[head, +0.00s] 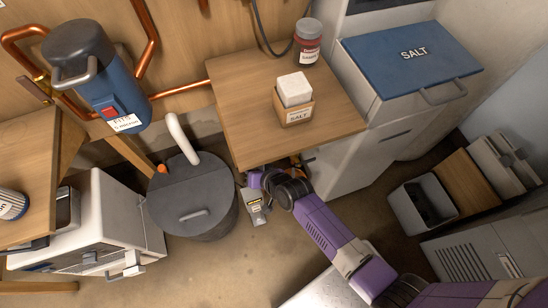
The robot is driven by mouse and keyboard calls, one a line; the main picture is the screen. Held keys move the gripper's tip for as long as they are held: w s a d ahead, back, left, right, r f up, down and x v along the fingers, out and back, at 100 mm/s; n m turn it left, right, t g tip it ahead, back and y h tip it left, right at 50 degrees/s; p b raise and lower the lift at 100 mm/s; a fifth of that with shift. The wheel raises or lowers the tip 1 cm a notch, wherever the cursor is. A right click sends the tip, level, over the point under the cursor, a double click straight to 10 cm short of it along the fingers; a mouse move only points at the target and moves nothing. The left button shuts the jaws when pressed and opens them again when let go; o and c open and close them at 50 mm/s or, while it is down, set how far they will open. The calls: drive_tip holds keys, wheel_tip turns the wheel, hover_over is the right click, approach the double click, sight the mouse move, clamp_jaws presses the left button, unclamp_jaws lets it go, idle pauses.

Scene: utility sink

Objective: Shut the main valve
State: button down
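No part in the head view can be clearly made out as the main valve. A small orange piece (162,169) shows beside the dark round tank, and orange-copper bits show at the front edge under the wooden table; both are too small to identify. Copper pipes (146,40) run along the wooden wall. My purple arm reaches from the lower right to the table's front edge. My gripper (254,181) is at its far end, low beside that edge. Its fingers cannot be made out, nor whether they hold anything.
The wooden table (235,105) carries a salt box (296,113) and a jar (307,42). A blue-lidded salt bin (412,55) stands right. The dark tank (190,205), a small grey labelled object (255,207), a blue filter housing (95,75) and a white cabinet (125,215) are left.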

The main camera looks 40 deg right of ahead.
drive_tip(key=shift+a+f, duration=0.25)
drive_tip(key=shift+f, duration=0.05)
idle(0.5)
drive_tip(key=s+a+r+p, duration=0.1)
drive_tip(key=s+r+p, duration=0.4)
drive_tip(key=r, duration=0.6)
drive_tip(key=shift+s+a, duration=0.4)
drive_tip(key=shift+s, duration=0.45)
drive_tip(key=shift+r, duration=0.1)
